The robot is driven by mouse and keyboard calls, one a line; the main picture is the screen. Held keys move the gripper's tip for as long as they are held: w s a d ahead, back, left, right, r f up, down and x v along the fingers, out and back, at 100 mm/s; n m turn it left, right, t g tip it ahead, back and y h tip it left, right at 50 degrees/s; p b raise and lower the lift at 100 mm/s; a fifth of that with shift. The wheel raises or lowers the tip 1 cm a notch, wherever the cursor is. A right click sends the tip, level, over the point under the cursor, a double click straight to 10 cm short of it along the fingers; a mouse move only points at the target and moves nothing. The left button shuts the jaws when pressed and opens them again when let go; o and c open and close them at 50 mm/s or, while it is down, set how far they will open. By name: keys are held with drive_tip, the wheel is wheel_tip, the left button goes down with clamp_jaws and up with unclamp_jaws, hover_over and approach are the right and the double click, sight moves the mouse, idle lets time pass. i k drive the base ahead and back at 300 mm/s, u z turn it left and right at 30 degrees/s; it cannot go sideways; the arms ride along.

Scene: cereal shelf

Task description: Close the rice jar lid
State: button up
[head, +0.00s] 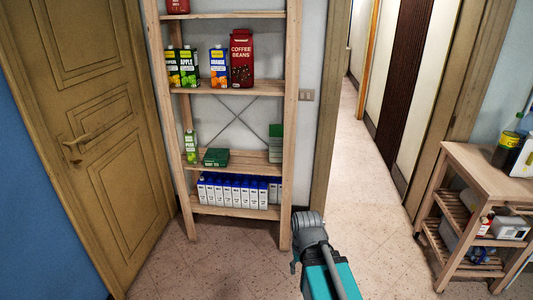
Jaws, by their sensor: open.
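I cannot make out a rice jar or its lid in the head view. Part of my arm (318,262), a grey joint and a teal link, rises from the bottom edge right of centre. My gripper's fingers do not show, so its place relative to any jar cannot be seen.
A wooden shelf (290,120) stands ahead with juice cartons (218,68), a red coffee bag (242,58), green boxes (216,157) and several blue-white cartons (232,191). A closed door (90,110) is left. A wooden trolley (480,165) is right. An open doorway and clear floor lie between.

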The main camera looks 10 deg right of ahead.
sight(275, 130)
drive_tip(key=k, duration=0.4)
drive_tip(key=z, duration=0.1)
drive_tip(key=i, duration=1.25)
drive_tip(key=u, duration=0.55)
drive_tip(key=i, duration=0.85)
drive_tip(key=u, duration=0.3)
